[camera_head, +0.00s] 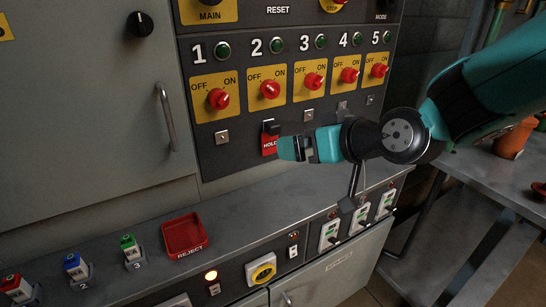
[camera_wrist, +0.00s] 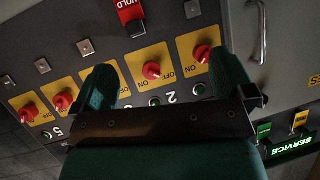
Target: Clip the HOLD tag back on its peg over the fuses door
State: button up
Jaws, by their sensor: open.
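The red HOLD tag (camera_head: 269,145) hangs by a black clip on the upright panel below switch 2. It also shows upside down at the top of the wrist view (camera_wrist: 129,11). My gripper (camera_head: 294,149) is open and empty, close to the right of the tag in the head view. In the wrist view, the two teal fingers of my gripper (camera_wrist: 163,68) stand apart, with the tag beyond their tips. Bare square metal mounts sit below other switches, one below switch 1 (camera_head: 221,137). I cannot read which door is the fuses door.
Red rotary switches (camera_head: 270,89) stick out above the tag. A ledge (camera_head: 230,202) juts out below, with a red REJECT tray (camera_head: 185,236) and several coloured blocks to the left. A grey door with a handle (camera_head: 167,117) is at left. A metal table (camera_head: 480,175) stands at right.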

aim_at(276, 131)
jog(key=w+a+f+t+b, duration=0.2)
jog(key=w+f+t+b, duration=0.1)
jog(key=w+f+t, duration=0.2)
jog(key=w+t, duration=0.1)
jog(key=w, duration=0.1)
jog(key=shift+w+f+m+y, duration=0.25)
jog(key=shift+w+m+y, duration=0.05)
jog(key=shift+y, duration=0.1)
jog(key=shift+w+a, duration=0.1)
jog(key=shift+p+x, duration=2.9)
jog(key=shift+x, duration=1.5)
jog(key=shift+b, duration=0.55)
